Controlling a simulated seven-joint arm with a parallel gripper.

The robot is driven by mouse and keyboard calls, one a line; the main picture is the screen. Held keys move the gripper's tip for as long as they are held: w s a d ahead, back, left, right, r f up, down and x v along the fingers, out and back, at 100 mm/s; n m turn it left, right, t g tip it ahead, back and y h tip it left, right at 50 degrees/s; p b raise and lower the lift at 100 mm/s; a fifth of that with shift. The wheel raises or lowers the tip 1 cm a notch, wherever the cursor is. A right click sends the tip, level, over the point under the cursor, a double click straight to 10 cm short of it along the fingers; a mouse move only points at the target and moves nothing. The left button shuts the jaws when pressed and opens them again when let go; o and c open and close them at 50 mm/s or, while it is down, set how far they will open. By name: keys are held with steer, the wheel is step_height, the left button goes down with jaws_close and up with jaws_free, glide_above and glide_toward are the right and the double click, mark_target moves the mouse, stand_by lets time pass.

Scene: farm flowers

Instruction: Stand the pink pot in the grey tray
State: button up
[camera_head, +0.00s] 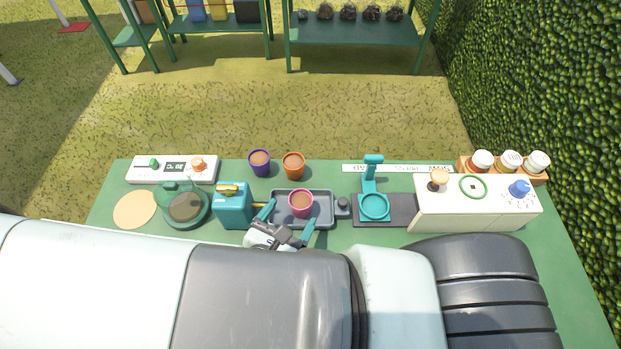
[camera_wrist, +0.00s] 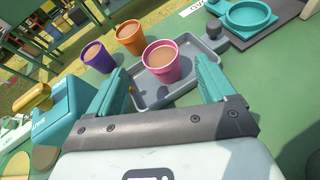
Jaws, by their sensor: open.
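The pink pot (camera_head: 301,204), filled with brown soil, stands upright inside the grey tray (camera_head: 322,221). In the wrist view the pink pot (camera_wrist: 162,62) rests within the rim of the grey tray (camera_wrist: 150,101). My gripper (camera_head: 288,222) is open, with its teal fingers spread wide at the tray's near side. In the wrist view my gripper (camera_wrist: 160,88) has the pot beyond and between its fingertips, with no contact visible. The fingers hide parts of the tray's sides.
A teal ring stand (camera_head: 374,206) and a white console (camera_head: 478,207) are to the right.

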steer(key=w+d+r+m+g+h, duration=0.2)
steer(key=d+r+m+g, duration=0.3)
steer(key=r+m, duration=0.45)
steer(key=w+d+r+m+g+h, duration=0.15)
steer(key=d+r+m+g, duration=0.35)
steer(key=r+m, duration=0.5)
steer(key=s+d+r+m+t+y, duration=0.1)
steer(key=s+d+r+m+y, duration=0.1)
steer(key=r, duration=0.4)
steer(key=s+d+r+m+t+y, duration=0.1)
steer(key=s+r+m+y, duration=0.1)
steer(key=r+m, duration=0.3)
steer(key=s+d+r+m+y, duration=0.2)
steer(key=r+m+y, duration=0.1)
steer(key=r, duration=0.5)
steer(key=shift+d+t+y, duration=0.35)
steer(key=shift+t+y, duration=0.05)
steer(key=shift+y, duration=0.15)
